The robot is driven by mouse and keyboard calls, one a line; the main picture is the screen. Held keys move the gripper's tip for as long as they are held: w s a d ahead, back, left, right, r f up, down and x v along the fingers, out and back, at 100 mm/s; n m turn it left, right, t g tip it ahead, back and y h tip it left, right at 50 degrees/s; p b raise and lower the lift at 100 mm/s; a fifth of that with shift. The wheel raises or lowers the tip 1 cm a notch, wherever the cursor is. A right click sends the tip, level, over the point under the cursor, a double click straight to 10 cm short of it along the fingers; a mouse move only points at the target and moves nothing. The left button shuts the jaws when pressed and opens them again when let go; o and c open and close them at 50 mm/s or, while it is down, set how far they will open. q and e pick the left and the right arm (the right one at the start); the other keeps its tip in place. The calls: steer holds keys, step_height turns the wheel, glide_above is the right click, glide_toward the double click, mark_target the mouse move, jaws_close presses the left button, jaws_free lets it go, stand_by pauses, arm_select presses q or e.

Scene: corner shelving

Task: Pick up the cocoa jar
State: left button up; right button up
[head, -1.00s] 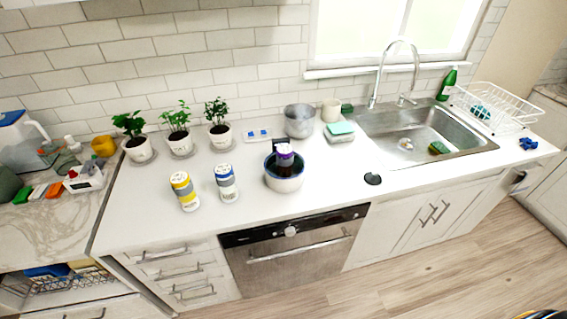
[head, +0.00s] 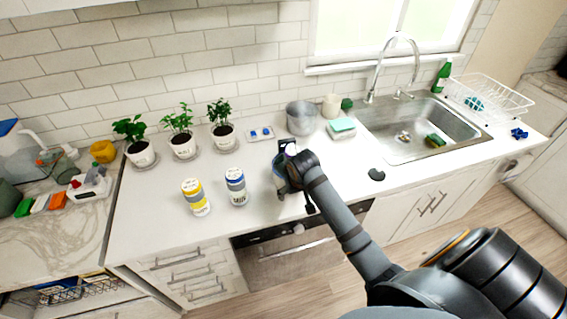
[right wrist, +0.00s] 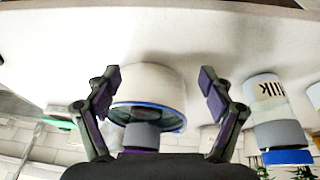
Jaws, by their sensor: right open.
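The right wrist view shows a grey and purple jar (right wrist: 142,136) at the mouth of a white bowl (right wrist: 148,82) with a blue rim. I cannot read its label. My right gripper (right wrist: 159,75) is open, with one finger on each side of the jar and bowl in that view; no grip shows. In the head view the gripper (head: 287,174) hides most of the bowl. My left gripper is not in view.
A yellow-labelled can (head: 196,197) and a blue-and-white milk can (head: 236,187) stand to the left. A grey pot (head: 301,118), a sponge (head: 341,128) and the sink (head: 415,135) lie behind and right. Potted plants line the wall.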

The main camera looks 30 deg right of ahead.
mark_target(293, 151)
steer(key=w+d+r+m, duration=0.2)
steer(key=w+r, duration=0.2)
steer(key=r, duration=0.4)
steer(key=w+d+r+m, duration=0.15)
steer(key=w+r, duration=0.25)
steer(key=r, duration=0.4)
steer(key=shift+h, duration=0.3)
steer(key=p+x, duration=0.1)
steer(key=x, duration=0.4)
steer(key=shift+d+p, duration=0.1)
steer(key=shift+p, duration=0.3)
steer(key=shift+w+f, duration=0.25)
steer(key=shift+f, duration=0.2)
steer(key=shift+f+p, duration=0.15)
steer(key=shift+p, duration=0.15)
steer(key=p+x, duration=0.2)
steer(key=x, duration=0.2)
steer(key=shift+s, duration=0.1)
steer(key=shift+w+f, duration=0.2)
steer(key=shift+f, duration=0.25)
steer(key=shift+r, duration=0.1)
jaws_close()
